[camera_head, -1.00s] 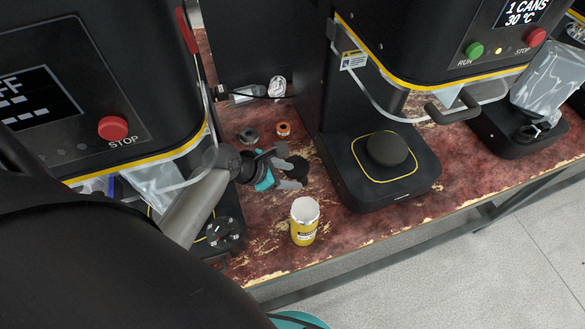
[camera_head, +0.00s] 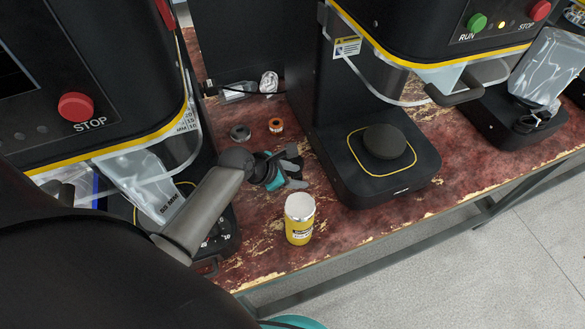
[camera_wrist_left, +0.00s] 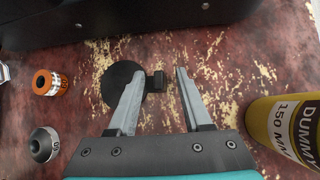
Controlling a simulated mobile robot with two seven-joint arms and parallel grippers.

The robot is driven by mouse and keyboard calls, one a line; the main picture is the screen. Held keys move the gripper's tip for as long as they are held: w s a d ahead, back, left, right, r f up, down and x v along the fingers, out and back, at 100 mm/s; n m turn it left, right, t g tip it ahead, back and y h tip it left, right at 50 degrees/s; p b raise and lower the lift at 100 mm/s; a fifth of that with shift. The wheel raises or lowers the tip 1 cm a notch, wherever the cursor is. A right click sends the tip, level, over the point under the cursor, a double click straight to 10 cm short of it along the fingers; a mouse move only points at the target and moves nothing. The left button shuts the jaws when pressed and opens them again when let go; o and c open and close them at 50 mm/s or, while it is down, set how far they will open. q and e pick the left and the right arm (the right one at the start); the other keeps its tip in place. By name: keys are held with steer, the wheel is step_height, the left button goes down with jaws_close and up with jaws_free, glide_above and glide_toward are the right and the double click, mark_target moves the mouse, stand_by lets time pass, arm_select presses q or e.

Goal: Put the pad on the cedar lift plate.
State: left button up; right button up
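The pad (camera_wrist_left: 118,84) is a flat black disc with a small upright block on its edge, lying on the worn red bench in the left wrist view. My left gripper (camera_wrist_left: 160,74) is open above it. One finger overlaps the disc and the block is between the fingertips, with gaps visible. In the head view my left gripper (camera_head: 288,166) hides most or all of the pad. A black round plate (camera_head: 385,141) sits inside a yellow outline on the middle machine's base. No label shows whether this is the cedar lift plate. My right gripper is not in view.
A yellow dummy can (camera_head: 299,219) stands right of the gripper, near the bench's front edge. An orange ring (camera_head: 276,125) and a grey ring (camera_head: 240,133) lie behind it. Machines stand on both sides. The middle machine's clear guard (camera_head: 400,98) hangs above its base.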

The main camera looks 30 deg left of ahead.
arm_select(q)
jaws_close()
stand_by(0.6)
